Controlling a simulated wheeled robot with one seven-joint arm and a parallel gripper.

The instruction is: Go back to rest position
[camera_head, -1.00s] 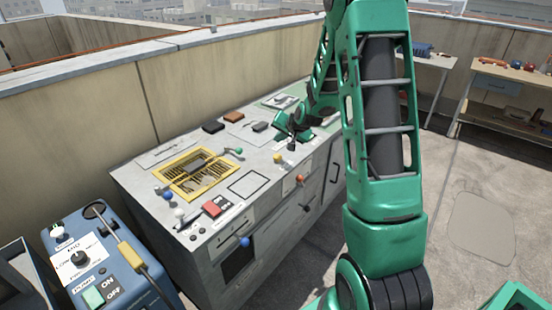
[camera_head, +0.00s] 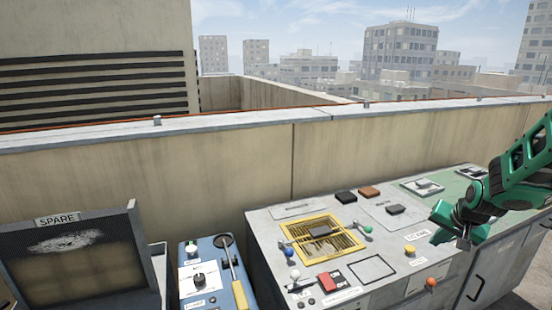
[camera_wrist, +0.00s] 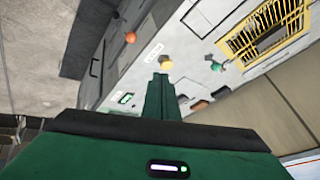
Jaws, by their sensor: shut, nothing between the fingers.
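My gripper (camera_head: 447,222) is at the right of the head view, above the right part of the grey control console (camera_head: 262,222). Its green fingers are closed together with nothing between them. In the wrist view my gripper (camera_wrist: 160,88) points toward the console, with the yellow knob (camera_wrist: 166,62) just beyond the fingertips in the picture. Whether the fingertips touch the console cannot be told. The arm comes in from the right edge.
The console carries a yellow-framed grille (camera_head: 310,251), a red switch (camera_head: 331,282), a green-tipped lever (camera_head: 369,229) and an orange knob (camera_head: 431,282). A blue unit (camera_head: 215,292) and a dark SPARE box (camera_head: 80,262) stand left. A parapet wall (camera_head: 200,185) runs behind.

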